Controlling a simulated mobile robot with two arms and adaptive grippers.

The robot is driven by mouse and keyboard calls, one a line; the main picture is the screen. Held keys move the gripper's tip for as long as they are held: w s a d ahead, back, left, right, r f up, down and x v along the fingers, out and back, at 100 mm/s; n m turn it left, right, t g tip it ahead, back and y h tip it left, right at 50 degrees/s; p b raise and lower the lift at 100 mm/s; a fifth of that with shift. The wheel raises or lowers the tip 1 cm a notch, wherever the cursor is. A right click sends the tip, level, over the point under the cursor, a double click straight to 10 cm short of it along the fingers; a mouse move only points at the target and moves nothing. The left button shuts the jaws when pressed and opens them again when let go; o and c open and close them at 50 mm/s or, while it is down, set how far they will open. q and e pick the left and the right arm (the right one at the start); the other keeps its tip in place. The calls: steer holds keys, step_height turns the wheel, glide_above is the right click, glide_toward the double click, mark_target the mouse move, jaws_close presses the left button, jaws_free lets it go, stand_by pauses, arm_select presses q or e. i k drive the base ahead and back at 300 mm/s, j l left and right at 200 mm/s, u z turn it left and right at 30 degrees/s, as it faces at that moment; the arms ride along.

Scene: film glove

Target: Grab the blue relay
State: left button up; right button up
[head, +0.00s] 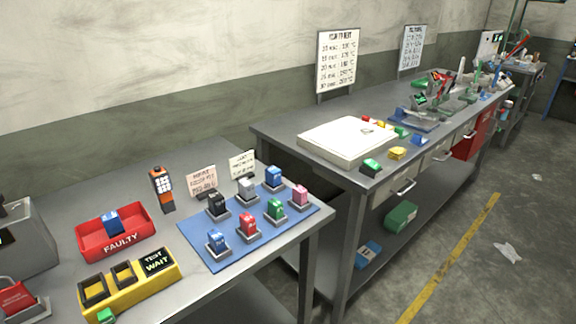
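Several relays stand in grey sockets on a blue mat (232,257) on the near bench. A light blue relay (217,240) stands at the mat's front left. Another blue relay (274,176) stands at its back right. A third blue relay (112,222) sits in the red tray marked FAULTY (93,250). The other relays on the mat are black (215,202), grey (246,185), red (249,223), green (275,208) and pink (299,193). Neither of my grippers is in view.
A yellow TEST/WAIT block (128,284) lies in front of the red tray. An orange handheld device (162,189) and small signs (202,180) stand behind the mat. A second bench (322,186) holds a white slab (348,141) and small coloured parts. Floor at right is mostly clear.

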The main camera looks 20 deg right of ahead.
mark_target(272, 175)
steer(key=i+l+u, duration=0.1)
steer(key=l+u, duration=0.2)
steer(key=l, duration=1)
steer(key=l+u, duration=0.3)
steer(key=l, duration=0.95)
